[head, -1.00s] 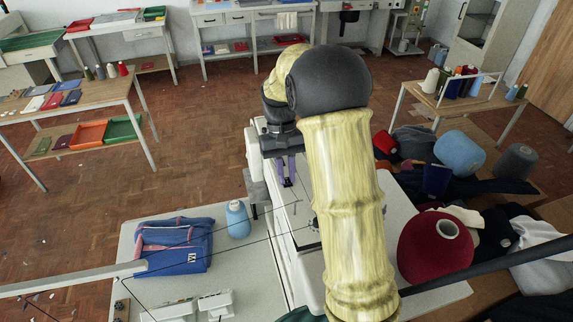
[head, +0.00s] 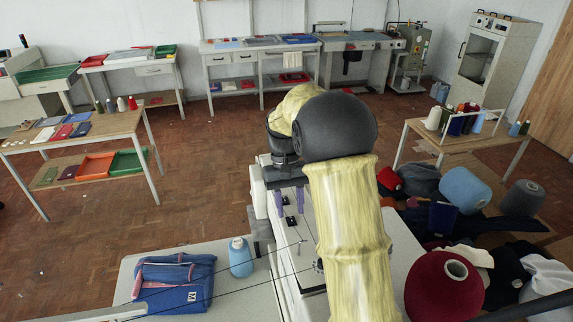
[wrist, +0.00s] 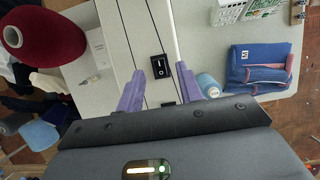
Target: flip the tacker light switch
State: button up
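A black rocker switch (wrist: 160,66) with white marks sits on the pale top of the sewing machine. In the wrist view it lies between the tips of my gripper's two purple fingers (wrist: 160,70). A second black switch or fitting (wrist: 168,104) shows nearer the palm, partly hidden. In the head view my gripper (head: 289,212) points down over the white machine (head: 283,255), with a small black switch (head: 291,221) by the fingertips. The fingers are apart and hold nothing. I cannot tell whether they touch the switch.
A blue thread cone (head: 241,258) and a folded blue garment (head: 175,284) lie on the table at left. A dark red cone (head: 440,286) stands at right near heaped cloth.

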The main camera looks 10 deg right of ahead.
jog(key=v, duration=1.5)
jog(key=shift+r, duration=0.3)
jog(key=shift+w, duration=0.1)
